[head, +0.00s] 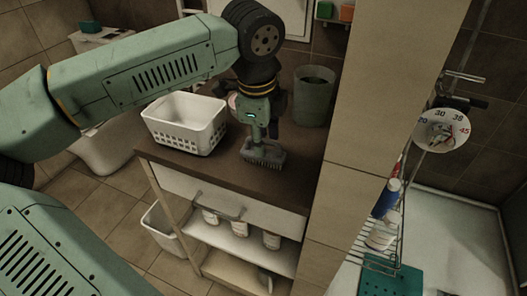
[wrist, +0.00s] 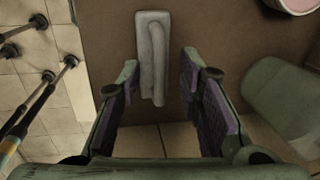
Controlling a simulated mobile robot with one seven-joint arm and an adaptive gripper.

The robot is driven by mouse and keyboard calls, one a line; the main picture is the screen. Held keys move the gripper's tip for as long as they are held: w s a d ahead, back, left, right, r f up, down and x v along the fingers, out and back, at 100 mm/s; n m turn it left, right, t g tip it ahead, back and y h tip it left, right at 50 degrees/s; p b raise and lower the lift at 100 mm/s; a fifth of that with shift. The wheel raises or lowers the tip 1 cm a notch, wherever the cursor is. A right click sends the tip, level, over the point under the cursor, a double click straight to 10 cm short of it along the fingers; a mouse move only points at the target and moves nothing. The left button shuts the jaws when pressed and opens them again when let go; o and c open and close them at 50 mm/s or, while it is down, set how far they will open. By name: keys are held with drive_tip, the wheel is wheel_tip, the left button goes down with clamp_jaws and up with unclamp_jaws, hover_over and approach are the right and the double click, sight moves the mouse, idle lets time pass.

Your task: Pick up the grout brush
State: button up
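The grout brush (head: 262,154) is grey, with short bristles, and rests on the brown top of the cabinet near its front edge. My gripper (head: 257,132) points down at the brush, and its fingers partly hide it in the head view. In the wrist view the brush's grey handle (wrist: 152,50) reaches in between the fingertips of my gripper (wrist: 160,72). The fingers are apart, with clear space on both sides of the handle. Neither finger appears to touch it.
A white perforated basket (head: 182,124) stands left of my gripper on the cabinet top (head: 217,165). A dark green container (head: 313,98) stands to the right and behind, close to a tiled wall end (head: 372,90). A pink-rimmed round thing (wrist: 295,5) shows partly in the wrist view.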

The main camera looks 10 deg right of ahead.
clamp_jaws()
idle(0.7)
wheel_tip(320, 180, up, 10)
drive_tip(key=b, duration=0.2)
drive_tip(key=c, duration=0.7)
unclamp_jaws()
clamp_jaws()
